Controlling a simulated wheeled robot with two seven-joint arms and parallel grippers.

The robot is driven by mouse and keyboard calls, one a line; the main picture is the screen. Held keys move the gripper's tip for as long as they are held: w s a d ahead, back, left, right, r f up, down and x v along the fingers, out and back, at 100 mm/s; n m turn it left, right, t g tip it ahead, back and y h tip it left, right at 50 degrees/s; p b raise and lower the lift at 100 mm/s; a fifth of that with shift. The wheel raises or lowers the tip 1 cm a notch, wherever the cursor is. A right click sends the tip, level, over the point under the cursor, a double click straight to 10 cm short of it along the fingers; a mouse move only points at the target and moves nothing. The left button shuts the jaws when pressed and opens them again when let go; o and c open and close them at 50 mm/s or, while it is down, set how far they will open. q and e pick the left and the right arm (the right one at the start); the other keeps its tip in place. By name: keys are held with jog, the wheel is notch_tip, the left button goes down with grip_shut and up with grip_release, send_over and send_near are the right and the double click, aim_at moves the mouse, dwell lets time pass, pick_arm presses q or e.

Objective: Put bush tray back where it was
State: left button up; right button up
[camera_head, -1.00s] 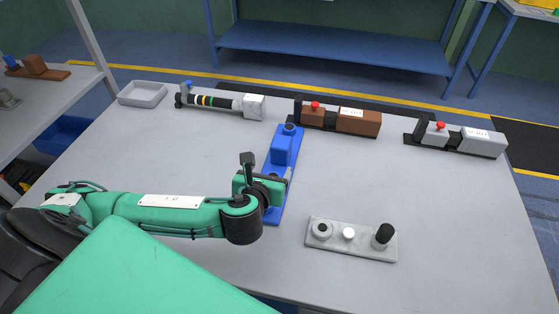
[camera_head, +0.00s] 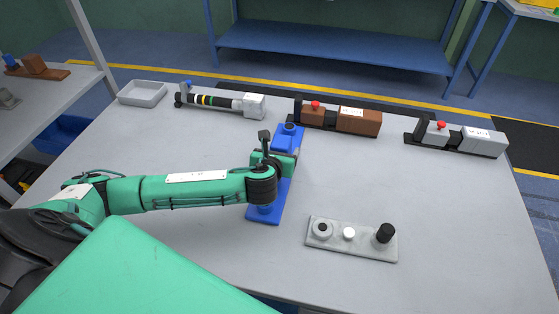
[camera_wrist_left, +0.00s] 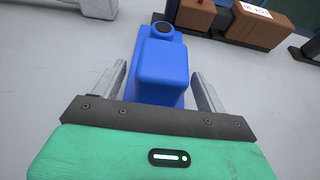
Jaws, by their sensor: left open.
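A long blue tray (camera_head: 257,217) lies on the grey table, with a raised blue block (camera_head: 285,139) and a dark-topped round post at its far end. I cannot tell for sure that it is the bush tray. My left gripper (camera_head: 284,160) is over the tray at this block and hides its middle. In the left wrist view, the open fingers (camera_wrist_left: 162,85) stand on either side of the blue block (camera_wrist_left: 163,62), with a visible gap on each side. A grey plate (camera_head: 350,245) with a ring, a white knob and a black cylinder lies to the right. My right gripper is not in view.
A brown unit (camera_head: 350,122) with a red button stands close behind the blue tray. A grey unit (camera_head: 482,143) is at the far right. A black-and-grey cylinder assembly (camera_head: 220,103) and an empty grey bin (camera_head: 143,93) are at the back left.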

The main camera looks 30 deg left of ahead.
pick_arm(q)
jog(key=c, duration=1.1)
jog(key=shift+c, duration=1.1)
jog(key=shift+r, duration=0.15)
